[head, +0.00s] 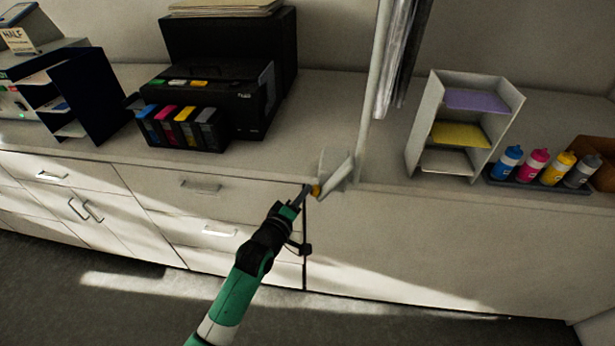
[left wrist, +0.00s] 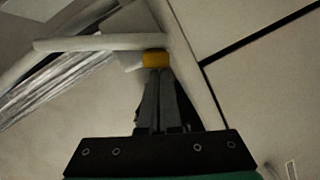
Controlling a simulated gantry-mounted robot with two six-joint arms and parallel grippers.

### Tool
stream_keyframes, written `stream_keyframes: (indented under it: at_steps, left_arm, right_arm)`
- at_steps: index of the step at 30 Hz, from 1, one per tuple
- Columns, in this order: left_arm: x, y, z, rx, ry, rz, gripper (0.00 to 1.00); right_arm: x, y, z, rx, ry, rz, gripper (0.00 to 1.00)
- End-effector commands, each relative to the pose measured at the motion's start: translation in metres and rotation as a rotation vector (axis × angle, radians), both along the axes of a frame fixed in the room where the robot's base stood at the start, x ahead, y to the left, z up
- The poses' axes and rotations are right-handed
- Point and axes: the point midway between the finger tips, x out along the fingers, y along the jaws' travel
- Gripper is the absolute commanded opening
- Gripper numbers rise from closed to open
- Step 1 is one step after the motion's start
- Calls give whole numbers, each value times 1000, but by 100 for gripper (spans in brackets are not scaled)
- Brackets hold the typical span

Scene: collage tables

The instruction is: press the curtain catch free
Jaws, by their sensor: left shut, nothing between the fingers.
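The curtain catch shows as a small yellow-orange piece (head: 315,191) on a pale bracket (head: 337,178) at the counter's front edge, below a white pole (head: 376,75). A grey pleated curtain (head: 403,55) hangs beside the pole. My left gripper (head: 303,195) is shut and empty, its tips right at the yellow piece. In the left wrist view the closed fingers (left wrist: 158,73) point straight at the yellow piece (left wrist: 155,59), and they look to be touching it or nearly so. The pale bracket and curtain lie beyond. My right gripper is not in view.
A black printer (head: 215,95) with colour cartridges stands left on the counter. A white shelf unit (head: 415,125) and a tray of several ink bottles (head: 540,187) stand right. Cabinet fronts (head: 430,245) lie below the edge. The counter around the pole's foot is mostly clear.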

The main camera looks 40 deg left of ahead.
Motion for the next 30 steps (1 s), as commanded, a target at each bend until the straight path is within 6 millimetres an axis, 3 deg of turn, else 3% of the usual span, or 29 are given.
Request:
stream_keyframes:
  at_steps: [23,30]
  left_arm:
    - [1,-2,-7,6,3,0,0]
    - [-2,5,2,5,3,-2,0]
  right_arm:
    - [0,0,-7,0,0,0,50]
    - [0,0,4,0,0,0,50]
